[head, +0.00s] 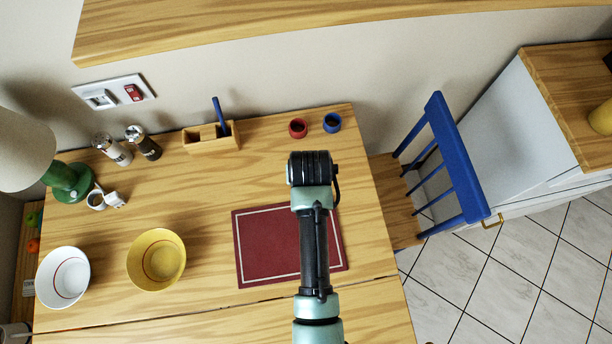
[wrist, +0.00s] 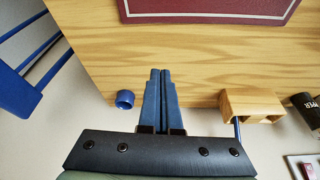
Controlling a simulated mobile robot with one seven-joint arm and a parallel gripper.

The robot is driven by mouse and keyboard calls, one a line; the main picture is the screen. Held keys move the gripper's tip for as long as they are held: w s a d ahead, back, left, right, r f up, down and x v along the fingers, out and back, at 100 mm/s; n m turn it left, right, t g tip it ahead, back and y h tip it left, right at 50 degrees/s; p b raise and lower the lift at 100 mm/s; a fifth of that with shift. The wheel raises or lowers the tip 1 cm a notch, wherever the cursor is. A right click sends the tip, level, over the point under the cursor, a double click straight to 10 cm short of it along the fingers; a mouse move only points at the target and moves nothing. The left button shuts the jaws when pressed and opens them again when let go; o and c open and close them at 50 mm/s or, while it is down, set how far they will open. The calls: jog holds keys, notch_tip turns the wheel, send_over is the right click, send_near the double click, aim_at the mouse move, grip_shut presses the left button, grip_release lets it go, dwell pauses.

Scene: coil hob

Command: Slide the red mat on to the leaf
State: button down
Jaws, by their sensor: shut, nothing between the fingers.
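The red mat (head: 262,247) with a pale border line lies flat on the wooden table (head: 215,190), just behind the seam. Part of it is hidden under my arm in the head view. Its edge shows at the top of the wrist view (wrist: 210,11). The leaf (head: 200,328) appears to be the wooden section in front of the seam, at the bottom of the head view. My gripper (wrist: 160,72) is shut and empty, over bare wood between the mat and the table's back edge. In the head view its fingers are hidden under my wrist.
A red cup (head: 298,128), a blue cup (head: 332,123) and a wooden holder (head: 211,138) stand along the back edge. A yellow bowl (head: 156,259) and white bowl (head: 63,277) stand left of the mat. A blue chair (head: 447,165) is at the right.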

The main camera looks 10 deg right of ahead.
jog(key=b+x, duration=0.1)
jog(key=x, duration=0.7)
jog(key=shift+f, duration=0.15)
jog(key=s+p, duration=0.1)
jog(key=s, duration=0.2)
jog(key=shift+a+p, duration=0.15)
jog(key=shift+p, duration=0.25)
jog(key=shift+s, duration=0.5)
jog(key=s+a+p, duration=0.1)
jog(key=s+p, duration=0.2)
jog(key=s, duration=0.4)
jog(key=s+a+p, duration=0.1)
jog(key=s+p, duration=0.2)
jog(key=s, duration=0.4)
jog(key=s+a+p, duration=0.1)
jog(key=s+p, duration=0.1)
jog(key=s, duration=0.5)
jog(key=shift+s+p, duration=0.35)
jog(key=shift+p, duration=0.05)
jog(key=shift+w+d, duration=0.15)
jog(key=shift+w, duration=0.3)
jog(key=shift+w, duration=0.1)
